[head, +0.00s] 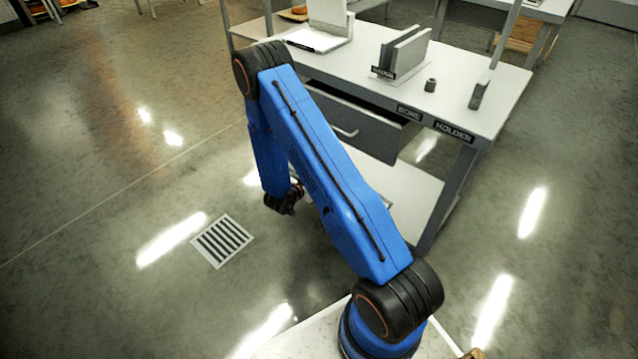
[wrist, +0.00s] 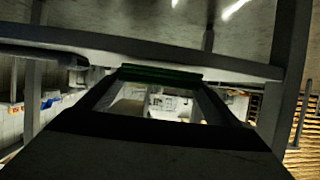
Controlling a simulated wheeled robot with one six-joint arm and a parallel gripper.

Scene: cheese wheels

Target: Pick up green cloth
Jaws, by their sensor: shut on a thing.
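The green cloth (wrist: 160,74) shows in the wrist view as a thin dark green strip across the far end of my gripper (wrist: 160,82). My gripper is shut on it. Most of the cloth is hidden or too dark to make out. In the head view my blue arm bends down beside the workbench, with the dark wrist low near the bench's left side. The fingers and the cloth cannot be made out there.
A white workbench (head: 462,88) with a grey drawer (head: 350,122) and a lower shelf (head: 410,190) stands right of my wrist. Upright boards (head: 402,52) and a small dark cup (head: 430,85) are on top. Floor around the drain grate (head: 222,240) is clear.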

